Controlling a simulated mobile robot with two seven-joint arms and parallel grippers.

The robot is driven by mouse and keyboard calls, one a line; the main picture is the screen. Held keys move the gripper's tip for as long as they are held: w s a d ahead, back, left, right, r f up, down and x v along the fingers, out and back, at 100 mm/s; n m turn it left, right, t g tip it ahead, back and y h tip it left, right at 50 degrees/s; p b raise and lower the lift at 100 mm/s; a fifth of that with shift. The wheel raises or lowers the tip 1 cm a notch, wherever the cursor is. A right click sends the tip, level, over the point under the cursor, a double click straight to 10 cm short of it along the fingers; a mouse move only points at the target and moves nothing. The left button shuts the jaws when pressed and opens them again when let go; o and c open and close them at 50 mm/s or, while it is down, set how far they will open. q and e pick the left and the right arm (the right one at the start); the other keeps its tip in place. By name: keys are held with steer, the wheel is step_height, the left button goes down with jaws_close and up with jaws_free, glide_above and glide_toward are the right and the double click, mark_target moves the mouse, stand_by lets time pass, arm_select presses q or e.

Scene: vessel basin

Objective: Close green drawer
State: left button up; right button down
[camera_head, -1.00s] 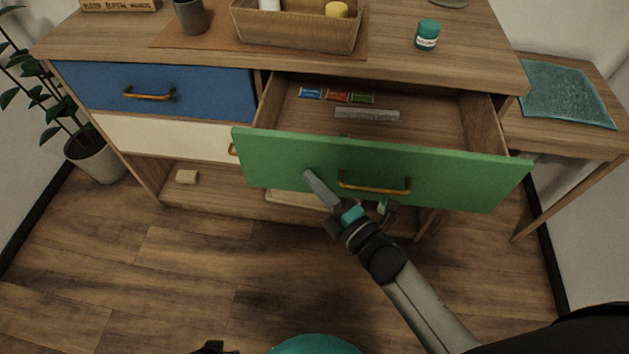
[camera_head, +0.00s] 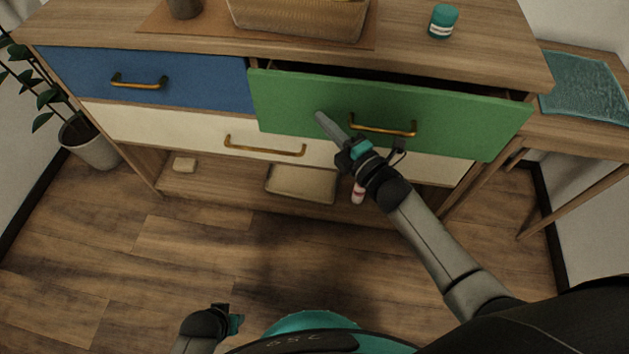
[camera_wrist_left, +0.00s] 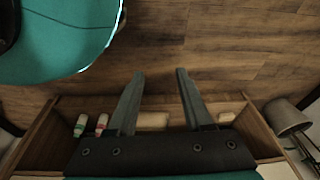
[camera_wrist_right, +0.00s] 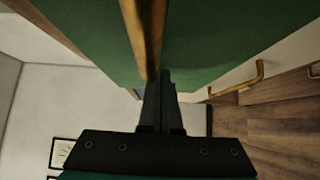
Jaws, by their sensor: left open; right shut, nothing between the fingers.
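The green drawer (camera_head: 300,102) stands slightly open in the wooden cabinet, with a dark gap along its top edge. Its brass handle (camera_head: 384,126) is on the front. My right gripper (camera_head: 322,120) is shut and empty, its fingers against or very close to the green front, left of the handle. In the right wrist view the shut fingers (camera_wrist_right: 160,85) are near the green front and the brass handle (camera_wrist_right: 146,35). My left gripper (camera_wrist_left: 158,85) is open and empty, low and away from the drawer; in the head view its fingers are hard to make out.
The blue drawer (camera_head: 190,82) and cream drawer (camera_head: 200,136) look shut. The cabinet top holds a basket (camera_head: 298,20), a grey cup (camera_head: 184,8) and a teal jar (camera_head: 443,20). A side table (camera_head: 528,118) stands right, a potted plant (camera_head: 92,142) left. The floor in front is clear.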

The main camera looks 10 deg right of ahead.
mark_target(333, 115)
steer(key=w, duration=0.1)
steer(key=w+d+b, duration=0.1)
steer(key=w, duration=0.1)
steer(key=shift+w+d, duration=0.1)
steer(key=shift+w, duration=0.2)
steer(key=shift+w+d+b, duration=0.25)
steer(key=shift+w+b, duration=0.15)
steer(key=shift+w, duration=0.4)
arm_select(q)
steer(key=r, duration=0.1)
steer(key=w+d+r, duration=0.1)
steer(key=r, duration=0.2)
steer(key=shift+w+d+r, duration=0.1)
steer(key=shift+w+d, duration=0.25)
steer(key=shift+d, duration=0.05)
arm_select(e)
steer(key=shift+w+d+r, duration=0.1)
steer(key=shift+w+r, duration=0.05)
steer(key=shift+w+d+r, duration=0.1)
